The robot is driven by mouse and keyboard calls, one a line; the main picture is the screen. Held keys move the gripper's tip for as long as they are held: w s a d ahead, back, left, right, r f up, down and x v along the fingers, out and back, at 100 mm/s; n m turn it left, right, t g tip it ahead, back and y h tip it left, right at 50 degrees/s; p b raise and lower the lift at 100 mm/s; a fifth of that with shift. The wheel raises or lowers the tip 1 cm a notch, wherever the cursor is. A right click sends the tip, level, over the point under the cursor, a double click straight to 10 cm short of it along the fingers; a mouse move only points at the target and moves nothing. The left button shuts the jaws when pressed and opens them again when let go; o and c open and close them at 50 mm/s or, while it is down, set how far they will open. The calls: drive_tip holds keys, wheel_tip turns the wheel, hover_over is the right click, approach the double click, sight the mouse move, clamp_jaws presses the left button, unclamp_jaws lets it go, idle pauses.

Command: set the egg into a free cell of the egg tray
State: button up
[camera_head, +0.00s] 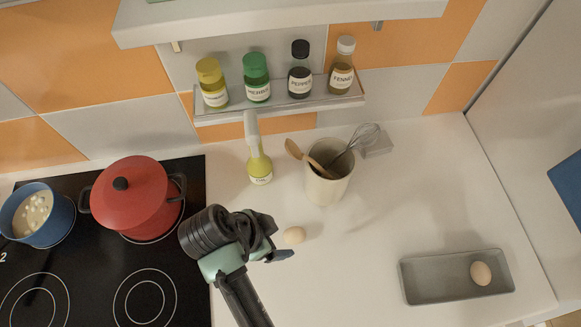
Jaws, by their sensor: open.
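A pale egg (294,236) lies on the white counter, just right of the hob. My gripper (279,239) is open beside this egg, its fingers pointing right towards it. I cannot tell whether the egg is between the fingertips or just beyond them. The grey egg tray (430,281) sits at the right of the counter. Another egg (480,273) is at the tray's right end, and the rest of the tray looks empty. The divisions between its cells cannot be made out.
A utensil crock (325,185) and an oil bottle (259,168) stand behind the egg. A red pot (130,199) and a blue pot (37,215) are on the black hob at left. A spice rack (280,108) hangs above. The counter between egg and tray is clear.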

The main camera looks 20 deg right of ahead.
sight(291, 235)
drive_tip(key=x, duration=0.3)
drive_tip(key=shift+f, duration=0.3)
drive_tip(key=shift+d+p+x, duration=0.25)
drive_tip(key=shift+p+x, duration=0.7)
drive_tip(key=shift+x, duration=1.75)
drive_tip(key=shift+w+r, duration=0.1)
drive_tip(key=shift+r, duration=0.05)
clamp_jaws()
drive_tip(key=shift+r, duration=0.1)
